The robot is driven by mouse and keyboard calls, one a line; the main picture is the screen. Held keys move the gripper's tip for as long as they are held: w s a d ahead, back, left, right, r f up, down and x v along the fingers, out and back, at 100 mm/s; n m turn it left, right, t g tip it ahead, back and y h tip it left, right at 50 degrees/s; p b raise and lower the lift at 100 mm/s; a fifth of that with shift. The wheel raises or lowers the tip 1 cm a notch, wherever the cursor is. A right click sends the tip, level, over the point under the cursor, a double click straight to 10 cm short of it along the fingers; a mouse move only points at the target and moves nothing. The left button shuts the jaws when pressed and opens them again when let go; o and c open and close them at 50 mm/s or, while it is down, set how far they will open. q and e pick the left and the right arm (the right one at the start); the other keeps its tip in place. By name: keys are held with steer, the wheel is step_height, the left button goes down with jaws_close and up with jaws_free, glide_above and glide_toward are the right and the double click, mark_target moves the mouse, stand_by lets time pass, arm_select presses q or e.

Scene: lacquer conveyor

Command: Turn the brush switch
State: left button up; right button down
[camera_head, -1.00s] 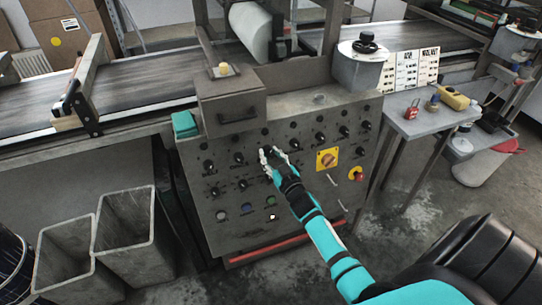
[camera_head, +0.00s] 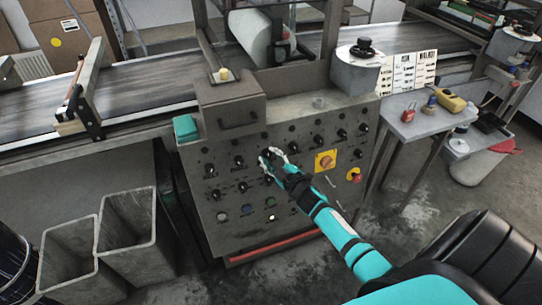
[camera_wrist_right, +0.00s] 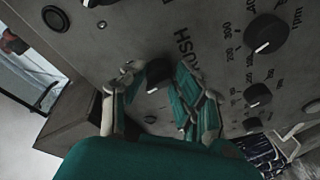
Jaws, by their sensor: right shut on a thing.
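The brush switch is a black round knob (camera_wrist_right: 158,73) on the grey control panel (camera_head: 300,232). In the right wrist view, a partly hidden label reading "RUSH" is printed beside it. My right gripper (camera_head: 272,154) is at the upper middle of the panel, its fingers on either side of this knob and shut on it. In the wrist view the gripper (camera_wrist_right: 157,90) has its teal-padded fingers around the knob, whose lower part is partly covered. In the head view the fingers mostly hide the knob. My left gripper is not in view.
Other black knobs (camera_wrist_right: 267,33) sit close beside the gripper. A yellow-plated rotary switch (camera_head: 326,161) and a red button (camera_head: 354,175) are to the right. A box with a handle (camera_head: 232,106) juts out above. A side table (camera_head: 417,127) stands right.

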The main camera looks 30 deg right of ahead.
steer(key=shift+r+n+g+p, duration=0.15)
steer(key=shift+n+g+p, duration=0.4)
steer(key=shift+n, duration=1.45)
steer(key=c, duration=1)
jaws_free()
steer(key=s+r, duration=0.2)
steer(key=s, duration=1)
steer(key=shift+a, duration=0.15)
steer(key=shift+w+f, duration=0.1)
